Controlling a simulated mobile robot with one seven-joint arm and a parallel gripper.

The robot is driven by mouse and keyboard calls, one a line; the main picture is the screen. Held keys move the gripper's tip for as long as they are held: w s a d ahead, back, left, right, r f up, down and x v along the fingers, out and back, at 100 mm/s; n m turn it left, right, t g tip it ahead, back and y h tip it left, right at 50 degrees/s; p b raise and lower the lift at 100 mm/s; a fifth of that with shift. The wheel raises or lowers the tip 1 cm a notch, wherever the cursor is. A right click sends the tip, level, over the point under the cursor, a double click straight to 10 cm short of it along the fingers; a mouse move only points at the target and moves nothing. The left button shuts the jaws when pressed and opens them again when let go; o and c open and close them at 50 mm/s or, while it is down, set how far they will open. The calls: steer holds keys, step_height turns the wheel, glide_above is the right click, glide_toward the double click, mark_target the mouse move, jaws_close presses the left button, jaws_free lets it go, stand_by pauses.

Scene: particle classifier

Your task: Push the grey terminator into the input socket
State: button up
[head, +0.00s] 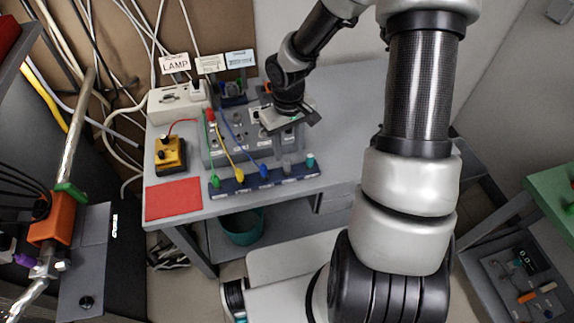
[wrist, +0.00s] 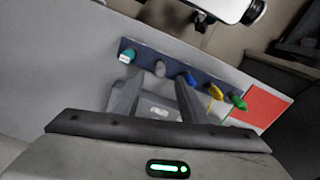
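The grey terminator (head: 287,168) stands in the blue holder strip (head: 230,187) at the front of the table, between the blue plug and the teal one. In the wrist view the terminator (wrist: 160,68) is just beyond my fingertips, apart from them. My gripper (wrist: 157,88) is open with nothing between its fingers, above the grey socket box; it also shows in the head view (head: 290,119), where its fingers are hard to make out. The grey socket box (head: 222,152) stands behind the strip. My gripper hides part of its top, and I cannot tell which socket is the input.
Green (head: 215,181), yellow (head: 239,176) and blue (head: 264,171) plugs with cables and a teal plug (head: 310,160) stand along the strip. A yellow box (head: 171,155) and a red mat (head: 173,199) lie left.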

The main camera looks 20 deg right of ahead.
mark_target(287, 160)
steer(key=shift+w+f, duration=0.1)
steer(key=shift+f, duration=3.5)
steer(key=shift+c, duration=0.4)
jaws_close()
